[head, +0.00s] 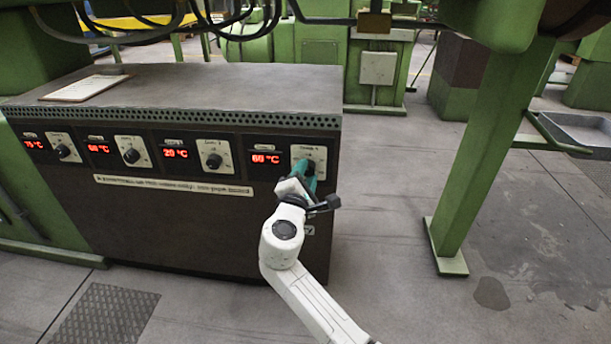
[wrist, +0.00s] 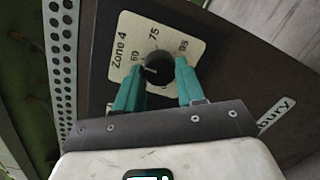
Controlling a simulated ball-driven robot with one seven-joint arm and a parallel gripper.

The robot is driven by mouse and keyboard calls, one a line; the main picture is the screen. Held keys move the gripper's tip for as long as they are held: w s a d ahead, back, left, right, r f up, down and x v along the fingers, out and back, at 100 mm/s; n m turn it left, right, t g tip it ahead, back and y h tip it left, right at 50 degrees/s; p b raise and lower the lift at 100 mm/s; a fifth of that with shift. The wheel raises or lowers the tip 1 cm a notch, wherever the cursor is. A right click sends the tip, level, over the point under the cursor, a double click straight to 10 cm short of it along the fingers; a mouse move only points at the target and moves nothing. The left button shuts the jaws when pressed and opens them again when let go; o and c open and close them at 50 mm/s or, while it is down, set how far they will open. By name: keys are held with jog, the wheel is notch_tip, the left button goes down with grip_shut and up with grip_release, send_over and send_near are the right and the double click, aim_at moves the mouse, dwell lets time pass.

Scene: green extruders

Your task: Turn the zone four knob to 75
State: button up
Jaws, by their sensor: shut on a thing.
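The zone four knob (wrist: 158,63) is a black round knob on a cream dial plate (wrist: 132,38) marked "Zone 4", with 60, 75 and a higher, partly hidden number. Its white mark points toward the 60 side. The zone four display (head: 265,158) reads 60 °C in red. My gripper (wrist: 161,74) has its two teal fingers on either side of the knob, shut on it. In the head view my gripper (head: 307,171) reaches the rightmost dial plate (head: 315,152) and hides part of the knob.
The dark control cabinet (head: 180,225) carries three more knobs and displays to the left. A flat board (head: 85,88) lies on its top. A green machine leg (head: 490,150) stands on the right, with open floor between it and the cabinet.

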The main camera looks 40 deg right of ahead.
jog(key=m+b, duration=0.1)
jog(key=m, duration=0.4)
jog(key=shift+f+y+b, duration=0.1)
jog(key=shift+y+b, duration=0.2)
jog(key=shift+b, duration=0.1)
jog(key=m+b, duration=0.2)
jog(key=m, duration=0.3)
jog(key=shift+s+m+y, duration=0.1)
jog(key=shift+m+y, duration=0.2)
jog(key=shift+m, duration=0.1)
jog(key=o, duration=1)
jog(key=shift+r, duration=0.2)
jog(key=shift+o, duration=0.2)
jog(key=f+p+v, duration=0.1)
jog(key=p+v, duration=0.2)
jog(key=v, duration=0.7)
jog(key=shift+s+a+r, duration=0.3)
jog(key=shift+r, duration=0.2)
